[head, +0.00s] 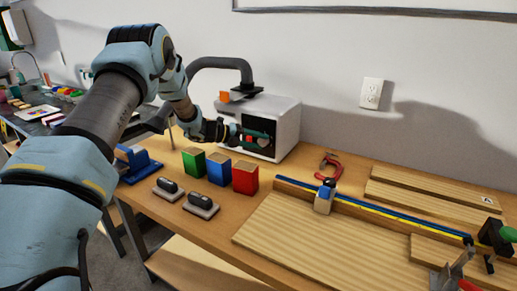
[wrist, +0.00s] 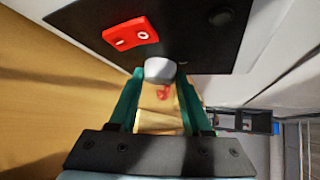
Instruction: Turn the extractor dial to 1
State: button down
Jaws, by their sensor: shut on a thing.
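The extractor is a white box (head: 287,128) with a dark front panel, at the back of the bench in the head view. In the wrist view the black panel (wrist: 200,50) fills the top, with a red switch plate (wrist: 131,33) and a pale grey dial (wrist: 160,70). My gripper (head: 263,140) reaches the panel from the left in the head view. Its green fingers (wrist: 160,76) are shut on the dial, one on each side, in the wrist view. The dial's markings and setting cannot be read.
Green (head: 194,161), blue (head: 219,169) and red (head: 245,177) blocks stand in front of the extractor. Two sanding blocks (head: 201,204) lie nearer the edge. Red pliers (head: 328,166) and wooden boards (head: 310,238) lie to the right. A black hose (head: 222,62) arches above the extractor.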

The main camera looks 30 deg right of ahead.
jog(key=shift+w+f+n+h+b, duration=0.15)
jog(key=shift+n+h+b, duration=0.2)
jog(key=shift+b, duration=0.35)
jog(key=shift+g+h, duration=0.25)
jog(key=shift+g, duration=0.15)
jog(key=shift+c, duration=1.7)
grip_release()
jog(key=shift+a, duration=0.1)
jog(key=b+v, duration=0.3)
jog(key=v, duration=0.7)
jog(key=shift+a+r, duration=0.2)
jog(key=shift+a, duration=0.1)
